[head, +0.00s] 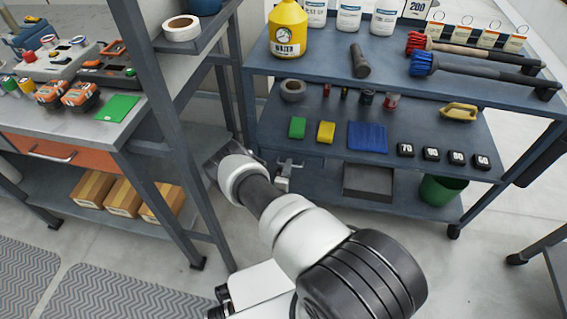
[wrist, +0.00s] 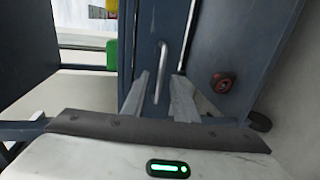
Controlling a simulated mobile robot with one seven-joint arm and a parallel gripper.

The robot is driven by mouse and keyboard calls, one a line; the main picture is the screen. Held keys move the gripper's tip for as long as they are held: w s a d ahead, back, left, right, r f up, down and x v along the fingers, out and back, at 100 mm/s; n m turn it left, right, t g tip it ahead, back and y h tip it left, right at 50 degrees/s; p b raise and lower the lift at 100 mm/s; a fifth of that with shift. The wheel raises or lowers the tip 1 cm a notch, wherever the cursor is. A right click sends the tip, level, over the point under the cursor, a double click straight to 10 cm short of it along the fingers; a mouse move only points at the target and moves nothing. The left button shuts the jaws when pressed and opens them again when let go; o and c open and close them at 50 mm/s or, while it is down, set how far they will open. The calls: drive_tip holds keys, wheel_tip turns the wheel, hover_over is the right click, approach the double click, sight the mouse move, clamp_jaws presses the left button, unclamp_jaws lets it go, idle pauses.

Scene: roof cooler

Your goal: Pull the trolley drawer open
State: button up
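The blue-grey trolley (head: 262,62) stands at the right in the head view, with several shelves. In the wrist view, a dark blue drawer front (wrist: 146,25) carries a thin silver bar handle (wrist: 160,70). The drawer front looks flush with the frame around it. My gripper (wrist: 161,78) is open, with one finger on each side of the handle; I see gaps, so it is not gripped.
A workbench (head: 125,135) with an orange drawer (head: 45,147) and its upright posts stand close to my arm's left. Bottles and brushes fill the trolley's top; sponges and weights lie below. A red-and-black round part (wrist: 222,82) sits right of the handle in the wrist view.

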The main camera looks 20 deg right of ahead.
drive_tip(key=shift+w+d+f, duration=0.1)
drive_tip(key=shift+w+d, duration=0.1)
drive_tip(key=shift+w, duration=0.1)
clamp_jaws()
idle(1.4)
